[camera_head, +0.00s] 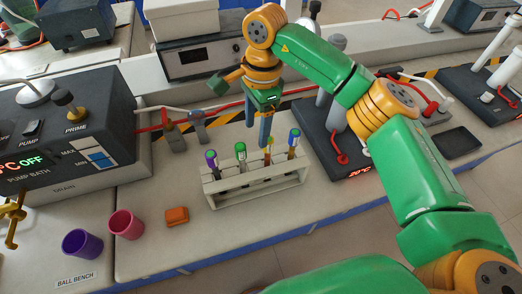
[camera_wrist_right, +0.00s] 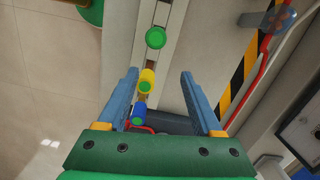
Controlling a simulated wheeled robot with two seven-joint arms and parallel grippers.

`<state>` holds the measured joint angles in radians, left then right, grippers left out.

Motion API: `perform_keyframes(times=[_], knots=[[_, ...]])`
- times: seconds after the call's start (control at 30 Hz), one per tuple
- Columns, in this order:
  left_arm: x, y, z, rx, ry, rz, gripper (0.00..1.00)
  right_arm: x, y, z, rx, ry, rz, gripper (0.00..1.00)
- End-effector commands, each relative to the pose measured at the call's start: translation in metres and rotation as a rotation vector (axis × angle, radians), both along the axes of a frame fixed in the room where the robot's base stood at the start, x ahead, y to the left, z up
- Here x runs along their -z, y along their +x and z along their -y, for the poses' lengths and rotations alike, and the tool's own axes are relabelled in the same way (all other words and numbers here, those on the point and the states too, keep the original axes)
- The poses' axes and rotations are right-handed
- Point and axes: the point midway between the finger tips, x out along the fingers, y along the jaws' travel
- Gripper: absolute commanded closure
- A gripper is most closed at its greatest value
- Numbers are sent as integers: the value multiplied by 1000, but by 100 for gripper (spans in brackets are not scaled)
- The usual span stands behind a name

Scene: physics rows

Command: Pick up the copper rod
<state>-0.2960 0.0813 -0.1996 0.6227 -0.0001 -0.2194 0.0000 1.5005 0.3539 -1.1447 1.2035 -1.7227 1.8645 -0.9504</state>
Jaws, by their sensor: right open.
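A pale rack (camera_head: 245,196) on the bench holds several upright rods or tubes with coloured caps. The third from the left, a yellow-orange rod (camera_head: 268,157), may be the copper rod. It is partly hidden by my right gripper (camera_head: 266,138), which points down just above it. In the right wrist view, a yellow piece with a green end (camera_wrist_right: 147,80) lies between the open fingers of the right gripper (camera_wrist_right: 160,75), nearer the left finger. I cannot tell whether they touch. My left gripper is not in view.
Purple-capped (camera_head: 211,158) and green-capped (camera_head: 240,152) tubes stand left in the rack, a blue-capped one (camera_head: 294,138) right. A purple cup (camera_head: 82,245), pink cup (camera_head: 126,224) and orange block (camera_head: 177,216) sit left. A dark device (camera_head: 335,135) stands close behind right.

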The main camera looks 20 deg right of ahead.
Motion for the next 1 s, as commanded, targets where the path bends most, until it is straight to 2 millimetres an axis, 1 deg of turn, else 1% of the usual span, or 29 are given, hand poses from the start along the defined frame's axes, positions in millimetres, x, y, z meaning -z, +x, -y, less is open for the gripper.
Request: perform_keyframes(times=[0.03,0.07,0.17,0.23,0.37,0.4,0.5,0.53,0.6,0.77,0.8,0.87,0.9,0.97,1.0], knots=[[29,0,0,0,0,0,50,24,1,10,3,-43,5,33],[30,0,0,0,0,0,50,24,1,14,4,-61,5,33],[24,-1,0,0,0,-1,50,25,1,21,7,-88,3,33],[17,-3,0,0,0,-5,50,31,0,21,6,-90,1,33],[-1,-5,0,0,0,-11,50,51,-4,22,4,-86,-3,33],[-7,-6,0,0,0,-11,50,59,-6,23,5,-86,-3,33],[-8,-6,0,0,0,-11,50,79,-5,22,6,-85,0,33],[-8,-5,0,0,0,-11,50,82,-5,22,6,-84,1,33],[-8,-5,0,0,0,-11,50,86,-5,22,6,-84,5,33],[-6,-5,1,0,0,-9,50,87,-5,22,5,-83,5,33],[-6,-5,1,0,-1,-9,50,87,-5,22,5,-83,5,44],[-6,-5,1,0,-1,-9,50,87,-5,22,5,-83,5,60],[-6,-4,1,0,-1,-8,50,87,-5,22,5,-83,5,71],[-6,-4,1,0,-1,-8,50,87,-5,22,5,-83,5,87],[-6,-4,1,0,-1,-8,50,87,-5,22,5,-82,5,98]])
